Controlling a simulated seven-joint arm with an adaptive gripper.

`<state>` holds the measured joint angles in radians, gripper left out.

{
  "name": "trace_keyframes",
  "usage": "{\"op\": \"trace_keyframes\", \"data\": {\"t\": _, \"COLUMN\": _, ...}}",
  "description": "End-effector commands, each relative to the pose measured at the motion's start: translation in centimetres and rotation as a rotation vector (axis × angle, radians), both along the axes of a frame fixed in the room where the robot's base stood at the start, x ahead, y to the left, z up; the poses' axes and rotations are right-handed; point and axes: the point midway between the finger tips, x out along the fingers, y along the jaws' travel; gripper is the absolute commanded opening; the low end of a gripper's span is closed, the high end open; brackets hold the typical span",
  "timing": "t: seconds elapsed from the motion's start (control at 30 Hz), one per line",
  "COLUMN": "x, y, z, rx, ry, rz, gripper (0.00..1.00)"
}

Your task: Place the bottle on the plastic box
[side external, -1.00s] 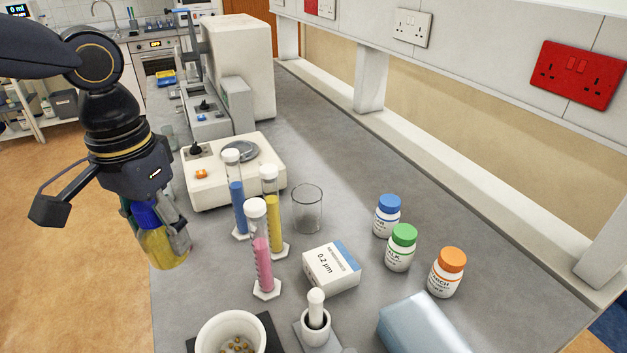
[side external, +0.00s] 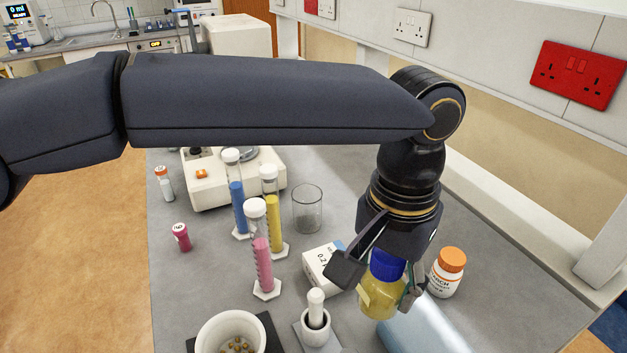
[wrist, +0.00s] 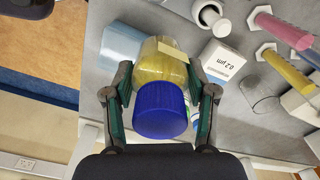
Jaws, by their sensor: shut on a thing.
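My gripper (side external: 378,284) is shut on the bottle (side external: 380,299), a yellow bottle with a blue cap. The bottle is upright, cap up, and held off the bench. In the wrist view the bottle (wrist: 160,68) sits between the two fingers of my gripper (wrist: 160,88). The plastic box (side external: 432,328) is pale blue and translucent, at the front right of the bench. In the wrist view the box (wrist: 120,42) shows beside and partly behind the bottle. The exact gap between them cannot be told.
An orange-capped bottle (side external: 447,272) stands right of my gripper. A white carton (side external: 320,268), a mortar with pestle (side external: 315,322) and several coloured cylinders (side external: 262,262) stand to the left. A large white bowl (side external: 231,333) is at the front.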

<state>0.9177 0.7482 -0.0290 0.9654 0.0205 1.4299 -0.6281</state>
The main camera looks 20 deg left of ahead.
Motion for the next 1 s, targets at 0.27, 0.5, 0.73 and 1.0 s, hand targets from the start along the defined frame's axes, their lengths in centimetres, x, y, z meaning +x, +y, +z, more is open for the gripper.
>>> {"op": "trace_keyframes", "data": {"t": 0.27, "x": 3.2, "y": -3.1, "z": -5.0, "rx": -0.001, "ry": -0.001, "rz": 0.001, "gripper": 0.13}}
{"op": "trace_keyframes", "data": {"t": 0.5, "x": 3.9, "y": -3.8, "z": -6.1, "rx": -0.001, "ry": -0.001, "rz": 0.001, "gripper": 0.13}}
{"op": "trace_keyframes", "data": {"t": 0.73, "x": 3.9, "y": -3.8, "z": -9.0, "rx": -0.001, "ry": -0.001, "rz": 0.0, "gripper": 0.13}}
{"op": "trace_keyframes", "data": {"t": 1.0, "x": 3.9, "y": -3.9, "z": -9.2, "rx": -0.003, "ry": -0.001, "rz": 0.0, "gripper": 0.13}}
